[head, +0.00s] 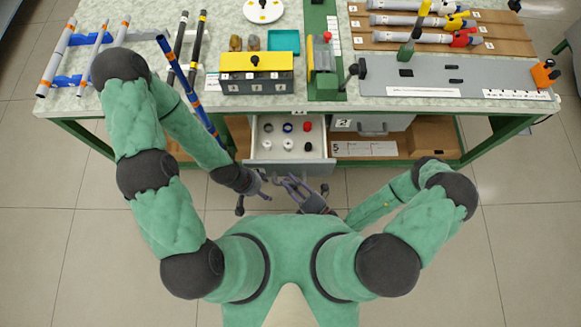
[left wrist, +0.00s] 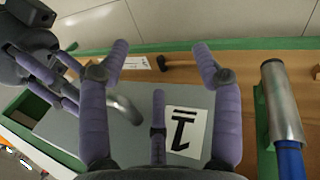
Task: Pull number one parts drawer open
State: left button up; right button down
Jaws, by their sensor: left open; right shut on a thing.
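The number one parts drawer (head: 262,168) stands partly open under the workbench, with small round parts in several colours inside. In the left wrist view its grey front carries a white label (left wrist: 185,131) with a 1. A curved metal handle (left wrist: 124,110) is on that front. My right gripper (head: 293,183) is at the drawer front, shut on the handle; its fingers (left wrist: 62,85) reach toward the handle in the left wrist view, but the contact is partly hidden. My left gripper (head: 258,192) is open and empty, in front of the drawer's left side; its spread fingers (left wrist: 160,65) frame the left wrist view.
The green-framed workbench (head: 225,105) has rods, fixtures and a yellow-black box (head: 257,63) on top. A blue rod (head: 190,88) slants over the front edge near my left arm. The floor in front is clear.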

jog(key=c, duration=1)
grip_release()
jog(key=v, duration=1.2)
jog(key=shift+f, duration=0.1)
